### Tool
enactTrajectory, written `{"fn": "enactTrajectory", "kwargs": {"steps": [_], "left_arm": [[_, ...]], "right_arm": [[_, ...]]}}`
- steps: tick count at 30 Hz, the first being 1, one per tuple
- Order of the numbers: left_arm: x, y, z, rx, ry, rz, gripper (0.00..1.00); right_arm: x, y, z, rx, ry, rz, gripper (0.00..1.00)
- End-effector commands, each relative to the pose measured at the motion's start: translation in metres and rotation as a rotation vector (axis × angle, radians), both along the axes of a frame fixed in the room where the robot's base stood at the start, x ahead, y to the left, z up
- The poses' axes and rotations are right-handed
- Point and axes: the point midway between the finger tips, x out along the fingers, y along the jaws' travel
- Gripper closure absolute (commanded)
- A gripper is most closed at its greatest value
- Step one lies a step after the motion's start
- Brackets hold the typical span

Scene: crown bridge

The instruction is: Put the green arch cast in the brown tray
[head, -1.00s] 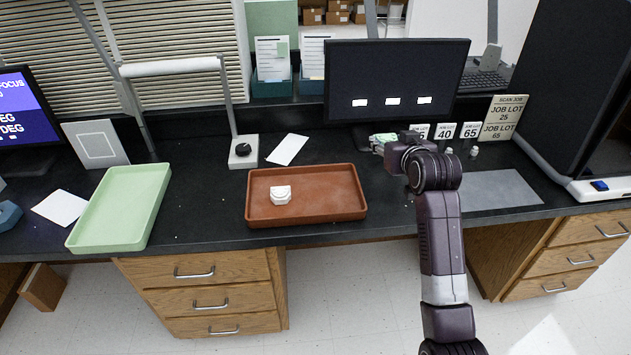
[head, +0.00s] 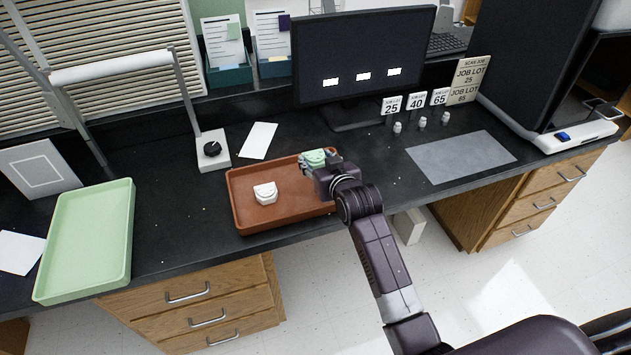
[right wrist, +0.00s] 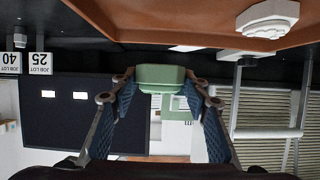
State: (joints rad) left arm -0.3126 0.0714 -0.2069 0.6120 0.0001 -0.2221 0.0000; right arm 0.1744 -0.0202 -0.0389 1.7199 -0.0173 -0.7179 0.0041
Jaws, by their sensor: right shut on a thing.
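The green arch cast (head: 314,157) is held in my right gripper (head: 309,160), at the back right part of the brown tray (head: 243,220) in the head view. In the right wrist view the green cast (right wrist: 161,78) sits between the two blue-padded fingers of the right gripper (right wrist: 162,92), which are shut on it. The brown tray's orange-brown surface (right wrist: 150,25) shows along the top there. I cannot tell whether the cast touches the tray. A white arch cast (head: 265,192) lies in the tray, left of the gripper. My left gripper is not in view.
A green tray (head: 122,255) lies at the left. A monitor (head: 365,60) stands behind the brown tray. Small white pieces (head: 422,123) stand by number cards (head: 417,101) at the right, near a grey mat (head: 460,157). A control box with a knob (head: 212,150) stands behind the brown tray.

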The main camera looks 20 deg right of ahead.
Motion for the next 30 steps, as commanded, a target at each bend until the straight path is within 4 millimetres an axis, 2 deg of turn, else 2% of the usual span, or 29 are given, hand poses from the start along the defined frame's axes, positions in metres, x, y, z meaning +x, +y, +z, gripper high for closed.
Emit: {"fn": "enactTrajectory", "kwargs": {"steps": [1, 3, 7, 16, 21, 30], "left_arm": [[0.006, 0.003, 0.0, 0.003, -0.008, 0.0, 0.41], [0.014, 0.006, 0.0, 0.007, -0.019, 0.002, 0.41], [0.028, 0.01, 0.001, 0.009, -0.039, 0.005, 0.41], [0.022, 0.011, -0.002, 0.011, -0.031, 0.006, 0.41], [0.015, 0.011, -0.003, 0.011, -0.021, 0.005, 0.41], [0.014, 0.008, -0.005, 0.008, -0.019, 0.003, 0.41]], "right_arm": [[0.0, 0.0, -0.013, 0.0, 0.003, 0.0, 0.85], [0.0, 0.0, -0.024, 0.0, 0.001, 0.0, 0.85], [0.001, 0.0, -0.036, 0.0, -0.002, 0.0, 0.85], [0.0, 0.0, -0.075, 0.0, 0.0, 0.0, 0.85], [0.001, 0.0, -0.081, 0.0, -0.003, 0.0, 0.85], [0.001, 0.0, -0.084, 0.0, -0.003, 0.0, 0.85]]}}
